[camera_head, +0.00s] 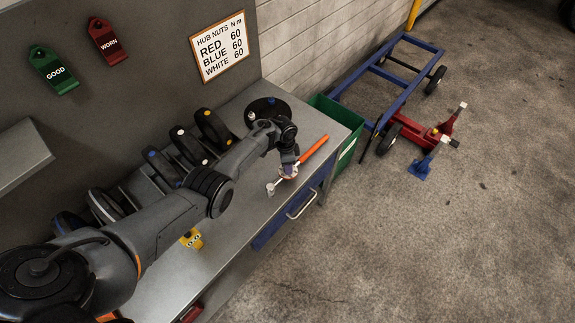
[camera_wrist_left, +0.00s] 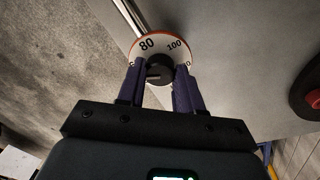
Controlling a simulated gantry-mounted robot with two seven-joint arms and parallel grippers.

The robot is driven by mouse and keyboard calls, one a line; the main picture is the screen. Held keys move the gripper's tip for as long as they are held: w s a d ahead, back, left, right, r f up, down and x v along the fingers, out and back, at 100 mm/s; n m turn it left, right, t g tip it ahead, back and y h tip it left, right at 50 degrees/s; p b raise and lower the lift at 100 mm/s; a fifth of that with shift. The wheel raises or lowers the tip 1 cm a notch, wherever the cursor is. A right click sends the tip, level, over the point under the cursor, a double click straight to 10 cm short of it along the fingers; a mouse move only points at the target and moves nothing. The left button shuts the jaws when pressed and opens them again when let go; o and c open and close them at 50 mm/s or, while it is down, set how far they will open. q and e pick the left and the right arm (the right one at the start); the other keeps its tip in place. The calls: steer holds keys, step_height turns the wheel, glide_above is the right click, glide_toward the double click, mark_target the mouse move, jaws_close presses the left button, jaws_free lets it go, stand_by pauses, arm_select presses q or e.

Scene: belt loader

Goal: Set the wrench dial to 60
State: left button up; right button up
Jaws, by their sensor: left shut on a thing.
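The wrench (camera_head: 314,150) lies on the grey bench near its front edge, with an orange handle and a silver shaft and head toward the front left. Its round dial (camera_head: 289,174) is white with an orange rim. In the left wrist view the dial (camera_wrist_left: 147,44) shows the numbers 80 and 100; other numbers are hidden by the fingers. My left gripper (camera_head: 289,164) is over the dial. In the left wrist view its two dark fingers (camera_wrist_left: 159,76) are shut on the dial's dark central knob (camera_wrist_left: 159,66). My right gripper is not in view.
Several wheels (camera_head: 188,146) stand in a rack behind my left arm. A yellow object (camera_head: 192,238) lies on the bench. A green bin (camera_head: 345,118) stands past the bench's far end.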

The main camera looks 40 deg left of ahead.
arm_select(q)
steer(key=shift+m, duration=0.5)
steer(key=o, duration=1)
steer(key=shift+o, duration=0.2)
steer(key=shift+r, duration=0.1)
step_height(320, 180, up, 11)
steer(key=a+p, duration=0.1)
steer(key=p, duration=0.2)
steer(key=shift+w+f+p, duration=0.2)
steer(key=shift+p, duration=0.2)
steer(key=shift+s+a+f, duration=0.1)
